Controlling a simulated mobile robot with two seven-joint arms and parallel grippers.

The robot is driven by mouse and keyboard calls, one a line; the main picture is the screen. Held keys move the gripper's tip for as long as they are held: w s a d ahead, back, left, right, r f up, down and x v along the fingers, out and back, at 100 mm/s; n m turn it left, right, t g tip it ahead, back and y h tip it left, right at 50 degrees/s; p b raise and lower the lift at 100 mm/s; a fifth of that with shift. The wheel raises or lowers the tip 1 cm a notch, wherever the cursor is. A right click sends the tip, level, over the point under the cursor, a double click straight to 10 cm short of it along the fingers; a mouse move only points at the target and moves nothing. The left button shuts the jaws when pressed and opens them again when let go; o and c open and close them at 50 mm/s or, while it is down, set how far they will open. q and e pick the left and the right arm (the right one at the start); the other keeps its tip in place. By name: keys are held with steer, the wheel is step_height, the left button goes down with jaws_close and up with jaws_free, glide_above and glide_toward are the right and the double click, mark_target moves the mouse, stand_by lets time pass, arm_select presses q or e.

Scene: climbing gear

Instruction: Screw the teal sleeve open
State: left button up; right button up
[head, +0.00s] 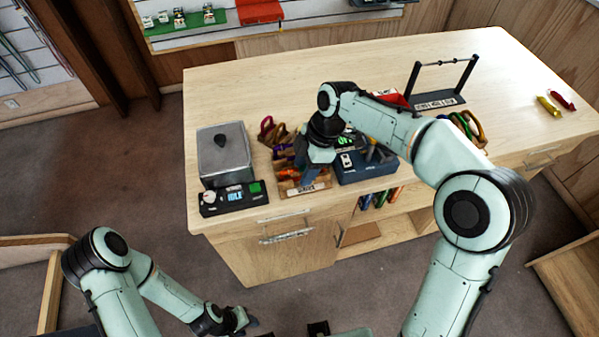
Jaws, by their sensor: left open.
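I cannot pick out a teal sleeve in the head view; it may be hidden or too small. Several carabiner-like pieces show: a dark red one (267,128) at the back of the wooden sorter, and green and orange ones (468,127) behind my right arm. My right gripper (311,176) points down over the sorter (288,172), beside the blue box (365,173). Its fingertips are too small and dark to show whether they hold anything. My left gripper (243,321) is open, low in front of the workbench and away from everything on it.
The workbench (330,75) has free room at the back. A grey metal box (223,153) and a device reading IDLE (233,198) stand at its left. A dark bar stand (440,88) is at the back, with yellow (549,105) and red (562,99) pieces at the right.

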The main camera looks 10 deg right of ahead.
steer(key=shift+f, duration=0.15)
arm_select(q)
steer(key=shift+s+f+b, duration=0.55)
steer(key=shift+f+b, duration=0.15)
steer(key=shift+f, duration=0.15)
arm_select(e)
steer(key=shift+f, duration=1.35)
